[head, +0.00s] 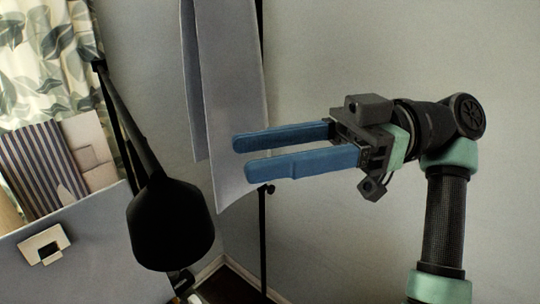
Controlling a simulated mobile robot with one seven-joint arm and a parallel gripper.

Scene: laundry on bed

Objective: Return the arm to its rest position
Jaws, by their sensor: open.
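My gripper (240,157) is raised at the right of the head view, its two long blue fingers pointing left. The fingers are apart and nothing is between them. My arm comes up from the lower right and bends at the top toward the gripper. The fingertips overlap a hanging light grey cloth (225,90) in the picture; I cannot tell whether they touch it.
A black lamp (170,225) on a slanting arm stands left of the gripper. A thin black pole (263,240) rises behind the fingers. A striped cloth (42,170) and leaf-patterned curtain (45,60) are at the left. Plain wall (340,50) fills the right.

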